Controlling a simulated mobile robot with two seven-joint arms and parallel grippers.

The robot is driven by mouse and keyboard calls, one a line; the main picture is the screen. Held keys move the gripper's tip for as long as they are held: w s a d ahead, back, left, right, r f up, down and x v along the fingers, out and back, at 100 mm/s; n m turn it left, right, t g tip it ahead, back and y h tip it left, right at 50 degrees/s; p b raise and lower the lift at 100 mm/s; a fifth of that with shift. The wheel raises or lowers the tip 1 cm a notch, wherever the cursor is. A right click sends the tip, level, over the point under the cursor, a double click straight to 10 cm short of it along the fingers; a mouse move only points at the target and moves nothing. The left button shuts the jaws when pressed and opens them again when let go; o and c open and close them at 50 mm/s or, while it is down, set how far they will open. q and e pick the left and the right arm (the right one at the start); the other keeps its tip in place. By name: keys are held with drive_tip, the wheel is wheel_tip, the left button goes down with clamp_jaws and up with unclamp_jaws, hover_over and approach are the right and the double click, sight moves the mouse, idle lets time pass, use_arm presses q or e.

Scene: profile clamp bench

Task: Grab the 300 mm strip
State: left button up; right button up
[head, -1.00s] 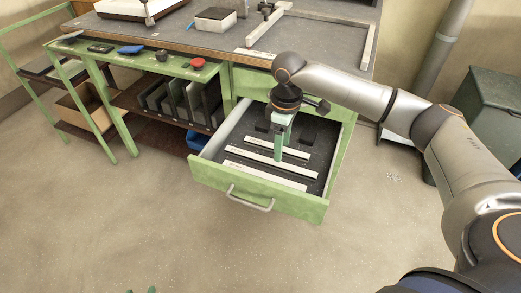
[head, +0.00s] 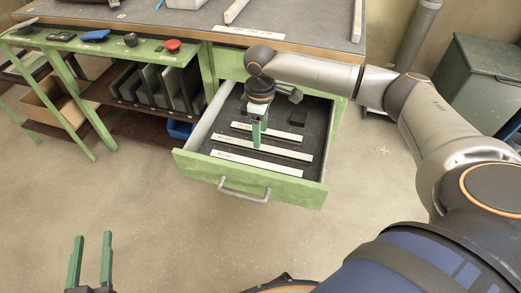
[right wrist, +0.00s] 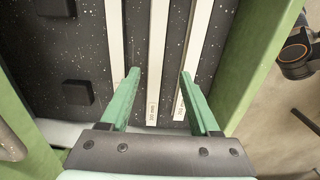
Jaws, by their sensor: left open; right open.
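Three pale strips lie in the open green drawer: a back strip (head: 290,138), a middle strip (head: 287,154) and a front strip (head: 258,164). In the right wrist view, the middle strip (right wrist: 157,50) carries a label that seems to read 300 mm, though it is small. The front strip (right wrist: 203,35) has a label partly covered by a finger. My right gripper (head: 256,144) points down into the drawer, open and empty. In the right wrist view its fingertips (right wrist: 159,73) sit either side of the middle strip; their height above it is unclear. My left gripper (head: 91,238) is open and empty at the lower left.
The drawer (head: 300,190) has a grey handle and raised walls close around the strips. Black blocks (right wrist: 77,92) sit at its back. The bench top (head: 190,22) overhangs behind. A shelf with upright dark panels stands left. The floor in front is clear.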

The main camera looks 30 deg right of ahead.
sight(261, 149)
drive_tip(key=shift+f, duration=0.5)
drive_tip(key=f+b, duration=0.1)
drive_tip(key=f, duration=0.1)
drive_tip(key=f+b, duration=0.1)
drive_tip(key=f, duration=0.1)
drive_tip(key=shift+w+d+f, duration=0.2)
drive_tip(key=shift+f, duration=0.2)
use_arm(q)
wheel_tip(261, 149, up, 14)
drive_tip(key=s+d+m+t+h, duration=0.1)
drive_tip(key=s+m+t+h, duration=0.1)
drive_tip(key=m+t+h, duration=0.2)
drive_tip(key=shift+s+r+t+h, duration=0.15)
drive_tip(key=shift+r+t+h, duration=0.05)
drive_tip(key=shift+t+h, duration=0.35)
use_arm(e)
drive_tip(key=shift+f, duration=0.1)
clamp_jaws()
